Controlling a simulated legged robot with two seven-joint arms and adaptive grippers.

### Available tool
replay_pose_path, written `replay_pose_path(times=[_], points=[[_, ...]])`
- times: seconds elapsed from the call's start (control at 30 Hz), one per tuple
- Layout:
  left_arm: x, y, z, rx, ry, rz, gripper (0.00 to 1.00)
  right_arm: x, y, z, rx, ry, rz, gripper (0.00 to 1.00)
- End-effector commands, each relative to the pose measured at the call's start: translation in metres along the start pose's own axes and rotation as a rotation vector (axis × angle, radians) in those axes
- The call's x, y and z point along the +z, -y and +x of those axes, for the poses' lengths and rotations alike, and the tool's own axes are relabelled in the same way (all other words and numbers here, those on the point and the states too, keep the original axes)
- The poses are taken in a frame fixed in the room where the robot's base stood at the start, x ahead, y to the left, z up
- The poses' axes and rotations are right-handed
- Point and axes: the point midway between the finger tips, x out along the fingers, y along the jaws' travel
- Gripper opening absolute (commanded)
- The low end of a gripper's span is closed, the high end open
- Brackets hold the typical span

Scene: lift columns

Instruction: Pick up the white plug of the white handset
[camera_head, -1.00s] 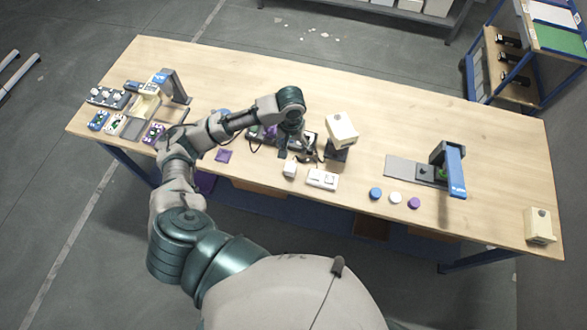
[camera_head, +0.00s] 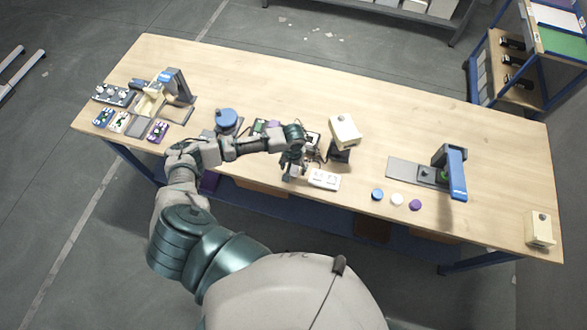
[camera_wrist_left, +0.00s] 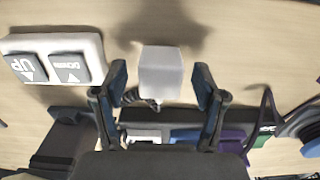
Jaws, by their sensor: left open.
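The white plug (camera_wrist_left: 160,78) is a small white block in the left wrist view, with a dark coiled cord at its lower left. My left gripper (camera_wrist_left: 161,84) is open, with one finger on each side of the plug and a gap on both sides. In the head view my left gripper (camera_head: 291,171) is low over the table's front part and largely hides the plug. The white handset (camera_head: 324,179) lies just right of the gripper. In the left wrist view the handset (camera_wrist_left: 92,45) shows grey UP and DOWN buttons at upper left.
A cream box on a dark stand (camera_head: 344,131) rises behind the handset. Blue, white and purple discs (camera_head: 397,199) are to the right. A blue-topped device (camera_head: 227,120) stands left. The back middle table is clear.

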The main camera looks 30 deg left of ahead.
Motion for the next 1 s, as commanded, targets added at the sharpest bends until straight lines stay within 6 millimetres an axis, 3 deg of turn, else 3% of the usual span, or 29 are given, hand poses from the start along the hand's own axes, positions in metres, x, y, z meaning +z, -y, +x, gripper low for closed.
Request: replay_pose_path(times=[0.1, 0.33, 0.57, 1.0], points=[[0.0004, 0.0003, 0.0095, -0.002, 0.0, 0.001, 0.71, 0.0003, -0.0005, -0.0005, 0.001, 0.0, 0.0, 0.4], [0.0006, 0.0, 0.0104, -0.001, -0.001, 0.001, 0.68, 0.0007, -0.0019, -0.0003, 0.002, 0.001, -0.001, 0.4], [0.0005, -0.0004, 0.0101, -0.002, -0.001, 0.001, 0.11, 0.0012, -0.0039, -0.0004, 0.004, 0.001, -0.003, 0.4], [0.0001, 0.0002, 0.0044, -0.001, -0.001, 0.0, 0.1, 0.0015, -0.0047, 0.0006, 0.005, 0.002, -0.004, 0.4]])
